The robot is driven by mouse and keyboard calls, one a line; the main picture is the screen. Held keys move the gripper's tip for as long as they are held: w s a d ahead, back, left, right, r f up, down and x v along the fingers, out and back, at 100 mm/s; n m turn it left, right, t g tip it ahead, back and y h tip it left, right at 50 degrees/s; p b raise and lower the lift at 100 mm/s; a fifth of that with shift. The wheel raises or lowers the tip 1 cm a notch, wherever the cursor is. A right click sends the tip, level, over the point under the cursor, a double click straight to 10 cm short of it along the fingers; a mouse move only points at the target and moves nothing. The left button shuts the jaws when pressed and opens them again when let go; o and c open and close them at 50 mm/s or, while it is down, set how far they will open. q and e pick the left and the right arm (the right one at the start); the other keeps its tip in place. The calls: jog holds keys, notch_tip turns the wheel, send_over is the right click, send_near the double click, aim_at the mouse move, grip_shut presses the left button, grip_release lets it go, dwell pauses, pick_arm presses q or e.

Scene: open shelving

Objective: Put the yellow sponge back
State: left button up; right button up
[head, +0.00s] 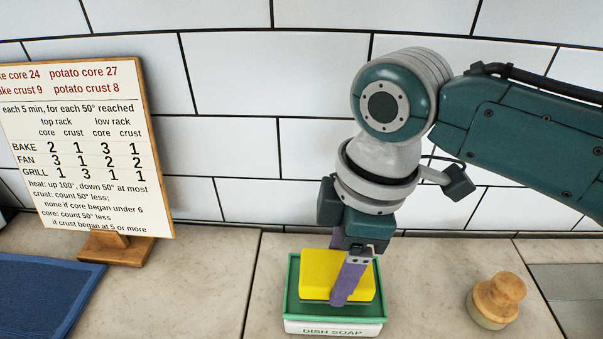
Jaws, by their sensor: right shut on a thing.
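The yellow sponge (318,273) is a bright block in or just above a green-rimmed tray (291,290). The tray's white front reads "DISH SOAP". My right gripper (344,275) reaches down from above and is shut on the sponge, with one purple finger in front of it and the other mostly hidden behind. I cannot tell whether the sponge's underside touches the tray. My left gripper is not in view.
A wooden-knobbed round object (496,298) stands on the counter to the right. A sign board (88,150) on a wooden stand is at the left, with a blue mat (42,290) before it. A tiled wall (240,160) closes the back. Bare counter (215,280) lies left of the tray.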

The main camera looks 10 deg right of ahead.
jog(key=shift+f, duration=0.25)
jog(key=shift+f, duration=0.2)
jog(key=o, duration=1.3)
